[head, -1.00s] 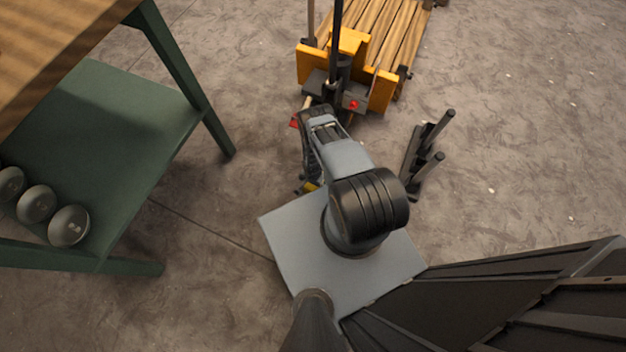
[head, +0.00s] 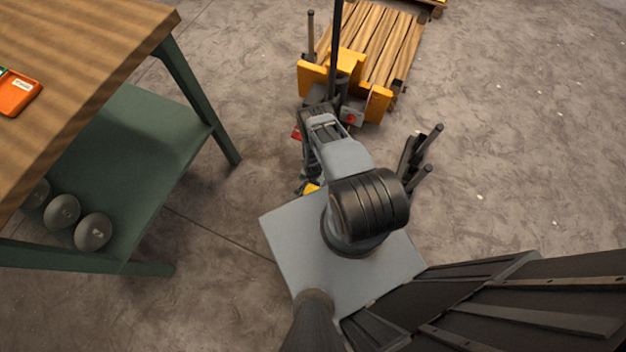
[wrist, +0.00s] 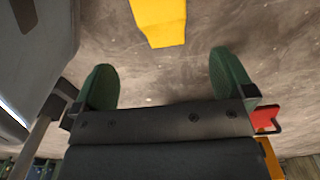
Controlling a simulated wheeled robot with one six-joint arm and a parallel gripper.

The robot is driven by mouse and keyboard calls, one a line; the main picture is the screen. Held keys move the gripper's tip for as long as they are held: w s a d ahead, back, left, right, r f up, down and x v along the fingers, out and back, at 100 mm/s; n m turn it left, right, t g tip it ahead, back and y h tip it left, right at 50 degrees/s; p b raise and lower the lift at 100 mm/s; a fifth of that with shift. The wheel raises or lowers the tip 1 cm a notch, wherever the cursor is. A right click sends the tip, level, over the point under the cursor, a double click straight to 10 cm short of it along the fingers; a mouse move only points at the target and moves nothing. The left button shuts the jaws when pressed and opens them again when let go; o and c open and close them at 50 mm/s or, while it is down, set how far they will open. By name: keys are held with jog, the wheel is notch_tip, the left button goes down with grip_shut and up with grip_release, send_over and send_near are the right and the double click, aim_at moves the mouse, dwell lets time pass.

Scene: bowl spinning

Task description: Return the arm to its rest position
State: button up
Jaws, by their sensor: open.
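My arm (head: 345,165) shows folded over my grey base plate in the middle of the head view. Its end is mostly hidden there beneath the links. In the wrist view my gripper (wrist: 165,80) has its two green-padded fingers spread wide apart. Nothing is between them but the floor beyond. A yellow piece (wrist: 158,20) shows past the fingers at the top; I cannot tell what it belongs to.
A wooden-topped table (head: 90,60) with a green lower shelf (head: 140,135) stands at the left. Grey balls (head: 93,231) lie on that shelf and an orange tray (head: 18,93) on the top. A yellow pallet truck (head: 345,75) with wooden slats stands ahead. Dark posts (head: 418,160) stand right.

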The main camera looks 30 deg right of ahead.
dwell(0.3)
jog(key=w+r+n+t+p, duration=0.1)
jog(key=w+r+p, duration=0.1)
jog(key=w+r, duration=0.7)
jog(key=w+r+n+p, duration=0.15)
jog(key=w+r, duration=0.35)
jog(key=r, duration=0.8)
notch_tip(320, 180, up, 25)
jog(key=w+n+p, duration=0.2)
jog(key=w+p, duration=0.1)
jog(key=s+a+r+n+t+p, duration=0.15)
jog(key=s+r, duration=0.25)
jog(key=r, duration=0.7)
jog(key=s+a+r+n+p, duration=0.15)
jog(key=s+r, duration=0.25)
jog(key=r, duration=0.7)
jog(key=s+a+r+n+t+p, duration=0.1)
jog(key=s+a+r+n+p, duration=0.1)
jog(key=s+r, duration=1)
jog(key=shift+s+a+r+n+p, duration=0.3)
jog(key=shift+s+n+p, duration=0.55)
jog(key=shift+s, duration=1.2)
jog(key=shift+d+r, duration=0.1)
jog(key=shift+c, duration=0.2)
